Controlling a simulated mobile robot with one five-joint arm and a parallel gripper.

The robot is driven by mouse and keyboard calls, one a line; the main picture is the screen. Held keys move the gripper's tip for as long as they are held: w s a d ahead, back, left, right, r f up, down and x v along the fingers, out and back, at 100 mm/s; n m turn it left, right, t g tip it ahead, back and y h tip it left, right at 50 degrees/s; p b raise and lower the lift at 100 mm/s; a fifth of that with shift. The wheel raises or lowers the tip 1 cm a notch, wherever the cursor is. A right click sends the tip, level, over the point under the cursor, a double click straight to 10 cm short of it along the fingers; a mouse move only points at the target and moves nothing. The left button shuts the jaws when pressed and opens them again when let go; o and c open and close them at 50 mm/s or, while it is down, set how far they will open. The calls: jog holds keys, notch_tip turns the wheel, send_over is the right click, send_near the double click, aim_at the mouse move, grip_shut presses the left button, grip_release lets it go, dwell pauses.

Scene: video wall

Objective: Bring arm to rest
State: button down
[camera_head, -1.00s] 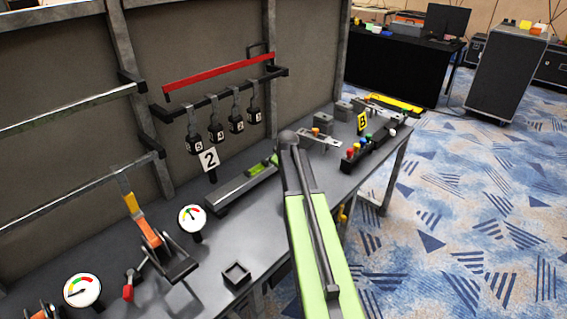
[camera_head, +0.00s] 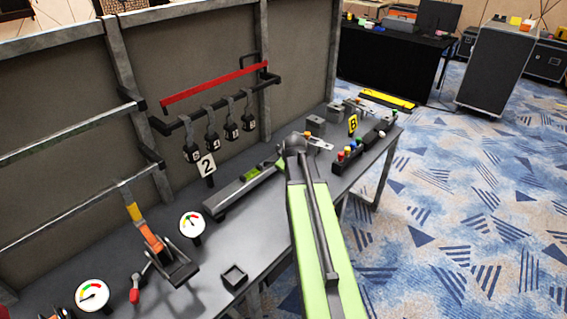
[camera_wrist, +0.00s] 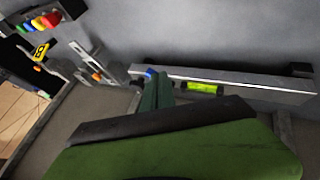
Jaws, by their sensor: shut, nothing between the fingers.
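My arm (camera_head: 325,245), light green with a dark bar along it, reaches up from the lower right over the bench's front edge in the head view. Its far end hides part of the bench near the spirit level. My gripper (camera_wrist: 154,78) shows in the wrist view as narrow dark green fingers, closed together and empty. They point toward the grey level bar (camera_wrist: 245,84) with its bright green vial (camera_wrist: 202,88); whether they touch it I cannot tell. In the head view my gripper cannot be made out behind the arm.
The workbench (camera_head: 215,248) carries gauges (camera_head: 192,224), an orange-handled clamp (camera_head: 152,240), a small black tray (camera_head: 234,277) and several coloured knobs (camera_head: 350,150). Padlocks hang under a red bar (camera_head: 215,81). Open carpet (camera_head: 440,220) lies to the right; a black case (camera_head: 495,65) stands beyond.

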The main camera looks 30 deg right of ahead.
dwell(0.4)
jog(key=w+a+f+n+y, duration=0.1)
jog(key=w+a+n+y, duration=0.15)
jog(key=a, duration=1.85)
jog(key=s+a+f+g, duration=0.3)
jog(key=s+a, duration=0.4)
jog(key=a, duration=0.4)
jog(key=s+a+m+g, duration=0.1)
jog(key=s+m+g, duration=0.2)
jog(key=s+m, duration=0.3)
jog(key=s+f, duration=0.1)
jog(key=s, duration=0.2)
jog(key=shift+s+a+g+y, duration=0.3)
jog(key=shift+a+g+y, duration=0.05)
jog(key=shift+g, duration=0.05)
jog(key=shift+m, duration=0.25)
